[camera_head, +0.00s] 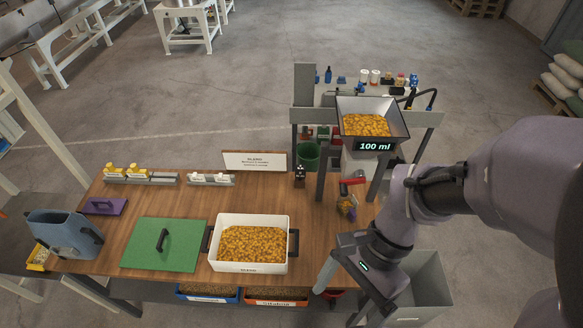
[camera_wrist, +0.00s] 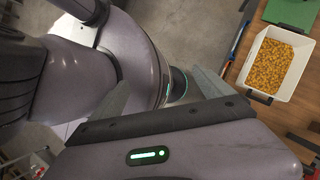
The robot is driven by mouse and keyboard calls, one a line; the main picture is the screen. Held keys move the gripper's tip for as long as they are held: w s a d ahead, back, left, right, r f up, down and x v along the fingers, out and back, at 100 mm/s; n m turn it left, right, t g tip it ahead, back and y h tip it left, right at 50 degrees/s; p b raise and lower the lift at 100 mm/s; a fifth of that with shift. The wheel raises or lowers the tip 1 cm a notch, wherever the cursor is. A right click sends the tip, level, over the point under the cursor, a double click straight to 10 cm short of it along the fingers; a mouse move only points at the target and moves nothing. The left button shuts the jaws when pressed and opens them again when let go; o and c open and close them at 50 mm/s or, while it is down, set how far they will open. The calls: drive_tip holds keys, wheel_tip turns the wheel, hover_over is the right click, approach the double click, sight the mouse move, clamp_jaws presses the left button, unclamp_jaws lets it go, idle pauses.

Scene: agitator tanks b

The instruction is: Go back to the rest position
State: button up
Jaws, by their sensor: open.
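My gripper (camera_head: 343,302) hangs low at the right front of the wooden table, with the arm folded in from the right. In the wrist view my gripper (camera_wrist: 158,82) shows two grey fingers spread apart with nothing between them. They point towards my own arm. In the head view the gripper is near the table's front right edge, beside a grey open bin (camera_head: 428,290). Part of the gripper is hidden by its own wrist body.
A white tray of yellow pieces (camera_head: 250,221) stands left of the gripper, near a green lid (camera_head: 160,245). A hopper (camera_head: 346,104) with a "100 ml" display stands behind. A red-handled item (camera_head: 351,183) lies near the table's right edge. Open floor (camera_head: 270,60) lies beyond.

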drive_tip(key=w+f+n+t+h+b, duration=0.1)
drive_tip(key=w+f+n+t+b, duration=0.2)
drive_tip(key=f+b, duration=0.7)
drive_tip(key=w+f+n+t+h+b, duration=0.1)
drive_tip(key=w+f+n+t+b, duration=0.3)
drive_tip(key=b, duration=1.6)
wheel_tip(320, 180, down, 7)
drive_tip(key=d+t, duration=0.1)
drive_tip(key=t, duration=0.2)
